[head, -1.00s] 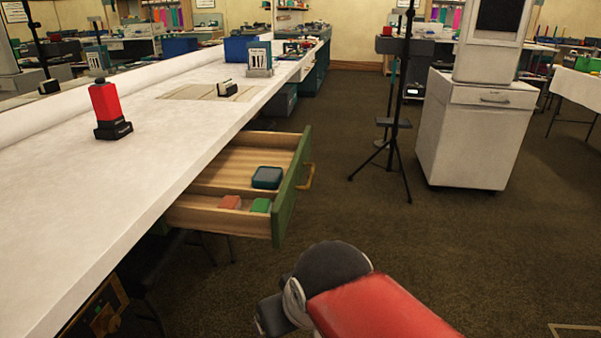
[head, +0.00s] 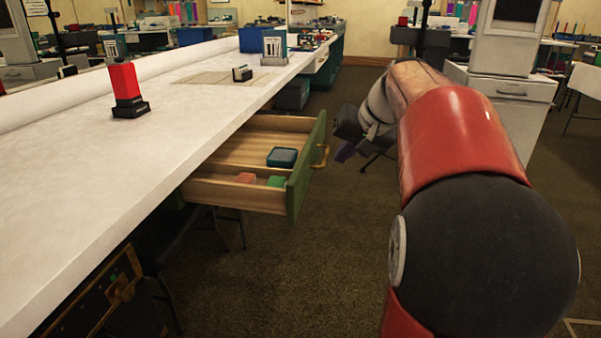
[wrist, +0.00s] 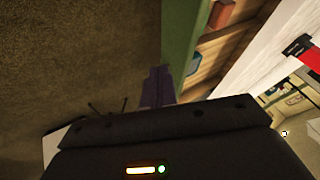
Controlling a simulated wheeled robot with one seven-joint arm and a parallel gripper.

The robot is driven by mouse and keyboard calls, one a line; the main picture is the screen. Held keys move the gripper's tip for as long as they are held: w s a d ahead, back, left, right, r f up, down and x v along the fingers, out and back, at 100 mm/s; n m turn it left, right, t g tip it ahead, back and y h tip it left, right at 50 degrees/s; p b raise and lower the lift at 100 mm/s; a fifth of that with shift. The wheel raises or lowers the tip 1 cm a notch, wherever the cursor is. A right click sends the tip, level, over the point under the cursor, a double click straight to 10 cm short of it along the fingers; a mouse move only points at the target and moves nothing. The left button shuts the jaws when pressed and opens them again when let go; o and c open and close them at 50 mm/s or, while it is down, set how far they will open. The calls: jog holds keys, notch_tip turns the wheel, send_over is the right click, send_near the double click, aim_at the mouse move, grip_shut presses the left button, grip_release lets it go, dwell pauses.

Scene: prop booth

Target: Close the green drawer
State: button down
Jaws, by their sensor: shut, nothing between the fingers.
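The green drawer (head: 304,172) stands pulled out from under the white counter, its green front facing right with a brass handle (head: 322,157).
The white counter (head: 140,150) runs along the left, with a red-topped bottle-like item (head: 125,88) on it. A white cabinet (head: 510,95) stands behind my arm at right. The carpet (head: 310,270) in front of the drawer is clear.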

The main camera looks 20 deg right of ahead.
jog(key=w+d, duration=0.1)
jog(key=d, duration=0.2)
send_near(306, 177)
notch_tip(306, 177, down, 4)
jog(key=w, duration=0.1)
jog(key=shift+w+a+b, duration=0.35)
jog(key=shift+w, duration=0.25)
